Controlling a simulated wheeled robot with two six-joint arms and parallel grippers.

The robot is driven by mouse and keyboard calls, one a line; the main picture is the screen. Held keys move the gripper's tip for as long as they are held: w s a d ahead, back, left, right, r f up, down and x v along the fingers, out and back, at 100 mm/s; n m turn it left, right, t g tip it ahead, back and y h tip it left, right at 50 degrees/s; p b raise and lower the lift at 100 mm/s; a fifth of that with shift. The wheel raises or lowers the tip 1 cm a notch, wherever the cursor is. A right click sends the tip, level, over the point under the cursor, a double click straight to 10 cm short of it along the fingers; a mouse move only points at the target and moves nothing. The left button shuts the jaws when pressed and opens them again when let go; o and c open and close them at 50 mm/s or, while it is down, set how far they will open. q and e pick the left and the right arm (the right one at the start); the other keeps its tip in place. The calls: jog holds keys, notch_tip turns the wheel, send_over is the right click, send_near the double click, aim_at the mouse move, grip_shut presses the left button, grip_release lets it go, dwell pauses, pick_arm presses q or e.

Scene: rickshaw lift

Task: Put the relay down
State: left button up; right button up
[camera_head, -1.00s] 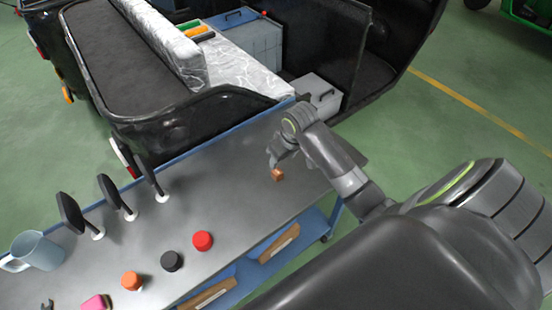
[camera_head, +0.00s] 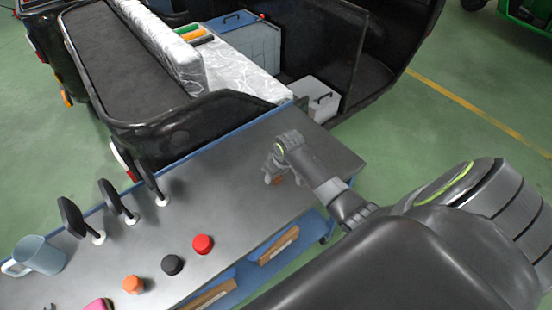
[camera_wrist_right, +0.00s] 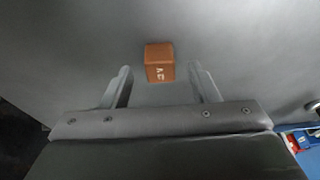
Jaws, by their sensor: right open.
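The relay is a small orange-brown block with white marks on one face. It shows in the right wrist view (camera_wrist_right: 159,62) on the grey table top, just beyond and between my right gripper's fingertips. In the head view the relay (camera_head: 278,181) is mostly hidden by my right gripper (camera_head: 271,172), near the table's right end. In the wrist view my right gripper (camera_wrist_right: 160,80) is open, with a gap between each finger and the relay. My left gripper is not in view.
The grey table (camera_head: 215,205) also holds a red cap (camera_head: 202,244), a black cap (camera_head: 172,264), an orange cap (camera_head: 132,284), black mirrors (camera_head: 112,198) and a blue-grey jug (camera_head: 40,255). A black rickshaw (camera_head: 180,125) stands behind the table. The table's middle is clear.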

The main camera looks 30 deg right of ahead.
jog(key=shift+w+f, duration=0.15)
jog(key=shift+f, duration=0.35)
jog(key=shift+c, duration=0.3)
jog(key=c, duration=1.1)
jog(key=shift+r, duration=0.1)
